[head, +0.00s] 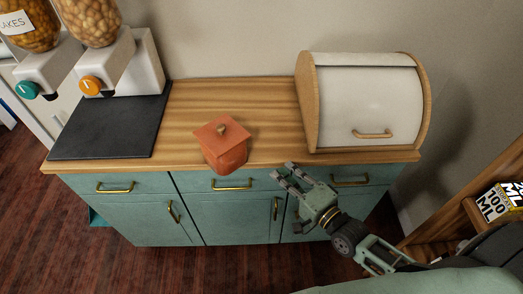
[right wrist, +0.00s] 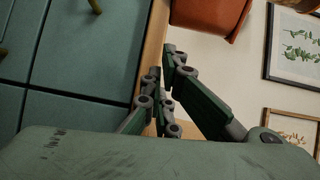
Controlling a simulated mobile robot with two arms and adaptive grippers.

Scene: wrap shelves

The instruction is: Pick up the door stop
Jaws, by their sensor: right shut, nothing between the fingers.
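An orange-brown blocky thing with a small knob on top, which I take to be the door stop (head: 222,152), stands at the front edge of the wooden counter, near its middle. Part of it also shows at the top of the right wrist view (right wrist: 208,14), beyond the fingertips. My right gripper (head: 282,174) is shut and empty in front of the counter's front edge, to the right of the door stop and apart from it. Its fingers also show in the middle of the right wrist view (right wrist: 162,64). My left gripper is in neither view.
The wooden counter (head: 255,110) is bare behind the door stop. A white bread bin (head: 365,100) stands at its right end. A dark mat (head: 110,128) and food dispensers (head: 130,65) stand at its left. Green drawers with brass handles (head: 231,187) lie below.

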